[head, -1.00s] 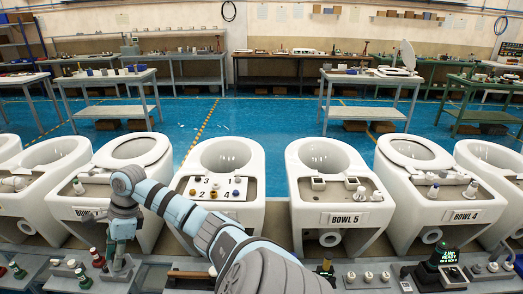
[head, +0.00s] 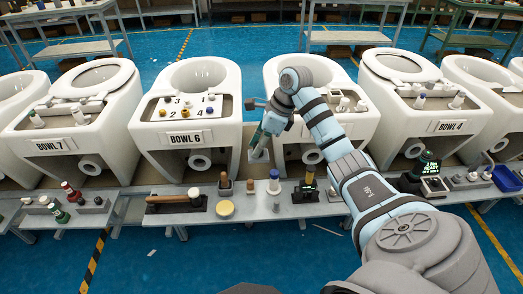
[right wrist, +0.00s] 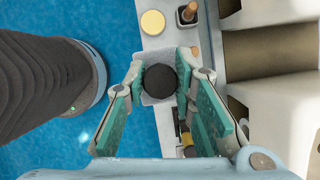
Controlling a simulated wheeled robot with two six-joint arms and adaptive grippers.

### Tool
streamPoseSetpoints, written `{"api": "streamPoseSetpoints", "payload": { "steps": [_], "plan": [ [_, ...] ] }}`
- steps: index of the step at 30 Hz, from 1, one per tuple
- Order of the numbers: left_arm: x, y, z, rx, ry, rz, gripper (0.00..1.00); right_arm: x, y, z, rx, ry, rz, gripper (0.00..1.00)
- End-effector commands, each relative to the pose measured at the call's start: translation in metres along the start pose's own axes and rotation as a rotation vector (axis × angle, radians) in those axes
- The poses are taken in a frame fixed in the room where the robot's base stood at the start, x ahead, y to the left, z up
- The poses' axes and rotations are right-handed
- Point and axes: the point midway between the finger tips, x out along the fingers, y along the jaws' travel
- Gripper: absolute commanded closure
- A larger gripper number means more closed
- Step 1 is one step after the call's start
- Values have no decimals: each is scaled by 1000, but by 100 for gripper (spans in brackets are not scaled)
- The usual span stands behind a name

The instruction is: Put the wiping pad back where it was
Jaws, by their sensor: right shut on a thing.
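My right gripper (head: 260,146) is in front of the gap between Bowl 6 and Bowl 5, above the back of the bench. Its fingers point down. In the right wrist view its teal fingers (right wrist: 161,78) stand on both sides of a round black knob (right wrist: 160,80) and close on it. A light grey square pad, which I take for the wiping pad (right wrist: 149,96), shows beneath the knob. In the head view the wiping pad (head: 258,156) shows pale below the fingers, partly hidden by them. My left gripper is not in view.
The grey bench (head: 290,211) carries a wooden-handled tool (head: 175,199), a yellow disc (head: 225,208), a blue-capped bottle (head: 273,183) and a black-and-green device (head: 308,187). Bowl 6 (head: 226,128) stands behind, left of my gripper. A lit display (head: 431,167) and a blue tray (head: 507,178) are at right.

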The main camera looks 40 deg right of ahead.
Motion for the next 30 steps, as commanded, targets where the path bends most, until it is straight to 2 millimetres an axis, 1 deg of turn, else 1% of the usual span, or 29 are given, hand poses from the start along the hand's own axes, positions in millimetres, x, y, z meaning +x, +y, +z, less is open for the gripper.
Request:
{"api": "streamPoseSetpoints", "payload": {
  "steps": [1, 3, 6, 11, 14, 17, 18, 21, 22, 25, 27, 29, 30],
  "plan": [
    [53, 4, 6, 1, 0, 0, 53, 42, 1, -10, -2, -5, -3, 100],
    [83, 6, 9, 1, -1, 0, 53, 60, 3, -10, 0, -4, -5, 100],
    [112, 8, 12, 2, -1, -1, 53, 76, 6, -10, 4, -1, -9, 100],
    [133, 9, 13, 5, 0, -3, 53, 87, 8, -11, 8, 2, -12, 100],
    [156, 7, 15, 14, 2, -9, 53, 110, 8, -20, 9, 3, -11, 100],
    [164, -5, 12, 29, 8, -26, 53, 141, 9, -34, 11, 8, -7, 100],
    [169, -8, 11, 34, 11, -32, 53, 156, 9, -41, 10, 7, -7, 100],
    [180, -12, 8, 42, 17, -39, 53, 189, 8, -55, 10, 6, -8, 100],
    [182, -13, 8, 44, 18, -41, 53, 197, 8, -58, 10, 5, -9, 100],
    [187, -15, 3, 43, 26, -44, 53, 215, 8, -65, 10, 5, -10, 100],
    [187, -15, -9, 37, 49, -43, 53, 222, 8, -68, 9, 4, -11, 100],
    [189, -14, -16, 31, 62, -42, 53, 229, 8, -71, 9, 4, -11, 100],
    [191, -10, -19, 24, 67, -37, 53, 236, 8, -74, 10, 4, -11, 100]
  ]
}}
